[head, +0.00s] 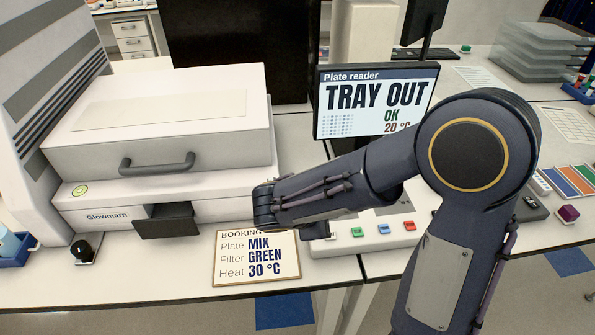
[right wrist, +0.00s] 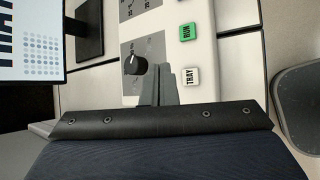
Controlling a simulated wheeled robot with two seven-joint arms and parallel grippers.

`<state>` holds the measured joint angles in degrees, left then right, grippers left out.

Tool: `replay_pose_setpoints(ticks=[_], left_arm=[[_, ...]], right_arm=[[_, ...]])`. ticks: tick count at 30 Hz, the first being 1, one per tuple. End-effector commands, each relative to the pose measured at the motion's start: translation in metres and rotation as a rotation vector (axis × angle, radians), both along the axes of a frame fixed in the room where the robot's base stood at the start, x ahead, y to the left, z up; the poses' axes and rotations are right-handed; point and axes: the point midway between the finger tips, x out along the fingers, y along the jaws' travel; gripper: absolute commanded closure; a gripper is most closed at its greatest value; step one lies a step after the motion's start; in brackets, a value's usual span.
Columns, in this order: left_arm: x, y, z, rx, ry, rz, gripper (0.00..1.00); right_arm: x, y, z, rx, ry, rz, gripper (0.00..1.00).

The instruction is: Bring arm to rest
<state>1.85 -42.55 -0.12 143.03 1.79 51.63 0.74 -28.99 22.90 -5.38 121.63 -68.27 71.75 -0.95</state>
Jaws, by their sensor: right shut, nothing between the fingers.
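My right arm reaches in from the right in the head view, its forearm pointing left in front of the plate reader's screen (head: 375,98). The right gripper's fingers (right wrist: 162,82) show in the right wrist view, shut and empty, in front of the control panel (right wrist: 208,62) near its dark knob (right wrist: 135,64). The green RUN button (right wrist: 187,32) and white TRAY button (right wrist: 191,77) lie just right of the fingers. In the head view I cannot make out the fingers. My left gripper is not in view.
The white plate reader (head: 160,130) stands at left, with a dark tray (head: 167,221) sticking out in front. A booking card (head: 256,258) reads MIX, GREEN, 30 °C. The screen reads TRAY OUT. Stacked clear trays (head: 540,50) stand at the back right.

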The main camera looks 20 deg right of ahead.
Motion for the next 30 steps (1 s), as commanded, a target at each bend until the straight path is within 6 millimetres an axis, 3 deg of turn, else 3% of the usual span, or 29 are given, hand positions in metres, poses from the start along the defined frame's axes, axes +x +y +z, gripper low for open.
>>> replay_pose_setpoints(ticks=[4,7,14,18,21,25,30], left_arm=[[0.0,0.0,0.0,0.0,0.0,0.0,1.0],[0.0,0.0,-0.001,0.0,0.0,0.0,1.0],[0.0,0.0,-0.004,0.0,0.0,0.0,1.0],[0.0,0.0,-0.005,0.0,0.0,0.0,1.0],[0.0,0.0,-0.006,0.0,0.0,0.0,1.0],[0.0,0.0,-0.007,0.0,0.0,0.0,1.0],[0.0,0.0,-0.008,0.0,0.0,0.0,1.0]], right_arm=[[-0.002,-0.002,0.0,0.01,0.0,-0.011,1.0],[-0.015,-0.01,0.001,0.079,-0.003,-0.078,1.0],[-0.094,-0.026,0.003,0.519,-0.06,-0.467,1.0],[-0.134,-0.011,0.011,0.841,-0.155,-0.716,1.0],[-0.151,0.003,0.021,1.051,-0.241,-0.861,1.0],[-0.162,0.018,0.034,1.262,-0.347,-0.99,1.0],[-0.166,0.028,0.045,1.403,-0.423,-1.065,1.0]])
